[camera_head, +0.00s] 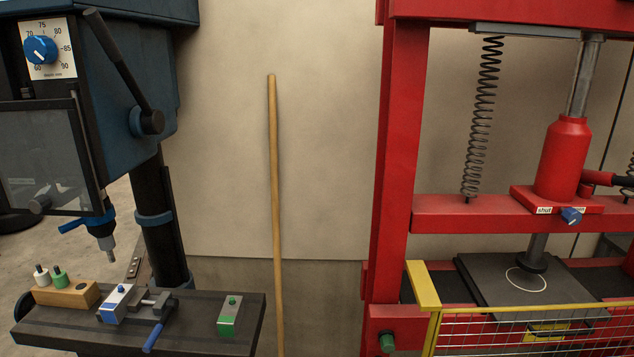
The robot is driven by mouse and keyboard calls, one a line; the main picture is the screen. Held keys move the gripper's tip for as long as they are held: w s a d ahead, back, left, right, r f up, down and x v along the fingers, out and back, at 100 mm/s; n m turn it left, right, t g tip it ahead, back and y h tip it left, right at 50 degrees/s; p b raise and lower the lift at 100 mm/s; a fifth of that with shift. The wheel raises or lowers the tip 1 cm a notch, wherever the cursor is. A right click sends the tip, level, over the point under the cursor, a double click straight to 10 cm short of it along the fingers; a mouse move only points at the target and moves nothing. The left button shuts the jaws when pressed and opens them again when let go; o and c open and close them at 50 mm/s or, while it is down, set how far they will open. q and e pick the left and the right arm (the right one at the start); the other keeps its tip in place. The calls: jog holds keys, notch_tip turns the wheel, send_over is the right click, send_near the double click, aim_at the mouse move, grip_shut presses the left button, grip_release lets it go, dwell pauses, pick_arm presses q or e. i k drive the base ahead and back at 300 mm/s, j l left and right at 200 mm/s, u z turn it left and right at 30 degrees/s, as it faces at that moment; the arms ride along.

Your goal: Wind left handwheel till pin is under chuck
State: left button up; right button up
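A drill press (130,95) stands at the left. Its chuck (107,243) points down above the dark worktable (190,305). A dark rounded part (23,306) shows at the table's left end; it may be the left handwheel, but only its edge is visible. On the table, a wooden block (67,293) carries a white pin (42,277) and a green pin (59,279). A small vise (150,302) with a blue handle holds a grey and blue block. A grey and green block (229,316) with a green top stands at the right. Neither gripper is in view.
A blue dial (40,50) and a dark lever (125,65) are on the drill press head. A clear guard (45,155) hangs before the chuck. A wooden pole (274,200) leans on the wall. A red press (405,150) with a yellow mesh guard (530,330) stands right.

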aim_at(24, 304)
jog(key=j, duration=0.55)
jog(key=k+j+z, duration=0.1)
jog(key=j, duration=0.95)
jog(key=k+j+z, duration=0.1)
jog(key=j, duration=0.45)
jog(key=k+j, duration=0.1)
jog(key=j, duration=0.4)
jog(key=i+j+z, duration=0.1)
jog(key=j, duration=0.45)
jog(key=i+j+z, duration=0.1)
jog(key=j, duration=0.45)
jog(key=j+z, duration=0.1)
jog(key=j, duration=0.4)
jog(key=i+j, duration=0.5)
jog(key=j, duration=0.2)
jog(key=z, duration=0.05)
